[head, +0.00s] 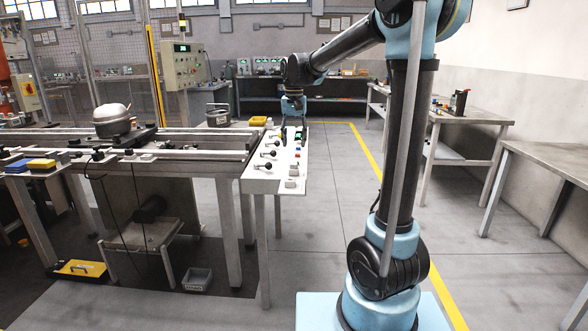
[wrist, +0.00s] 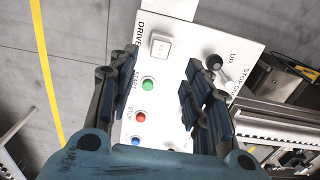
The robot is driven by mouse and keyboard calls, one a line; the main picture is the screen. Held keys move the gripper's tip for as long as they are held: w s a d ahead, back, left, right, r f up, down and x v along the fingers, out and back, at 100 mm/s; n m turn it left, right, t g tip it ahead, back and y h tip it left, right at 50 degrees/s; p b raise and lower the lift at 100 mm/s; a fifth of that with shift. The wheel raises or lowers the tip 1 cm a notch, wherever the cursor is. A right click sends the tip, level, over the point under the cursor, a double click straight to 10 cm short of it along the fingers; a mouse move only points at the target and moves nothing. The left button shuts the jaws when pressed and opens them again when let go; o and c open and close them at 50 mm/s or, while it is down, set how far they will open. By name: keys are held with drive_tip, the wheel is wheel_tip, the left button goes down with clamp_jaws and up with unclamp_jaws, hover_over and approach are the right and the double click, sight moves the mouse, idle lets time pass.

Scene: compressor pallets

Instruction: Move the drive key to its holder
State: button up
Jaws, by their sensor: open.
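My gripper (head: 293,133) is open, pointing down over the far part of the white control panel (head: 262,184). In the wrist view its fingers (wrist: 162,78) are spread above the panel, with nothing held between them. A pale square block (wrist: 160,46) sits beside the printed word DRIVE, ahead of the gap between the fingers. I cannot tell whether this block is the drive key or its switch. A green START button (wrist: 148,83) and a red STOP button (wrist: 140,117) lie between the fingers. I cannot make out a key holder.
A black-knobbed lever (wrist: 214,62) stands near the right finger. A blue button (wrist: 135,140) is below the red one. A compressor (head: 112,119) stands on the line left of the panel. Workbenches (head: 470,115) stand at the right, with clear floor between.

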drive_tip(key=shift+f, duration=4.4)
clamp_jaws()
drive_tip(key=shift+r, duration=0.15)
drive_tip(key=shift+r, duration=2.85)
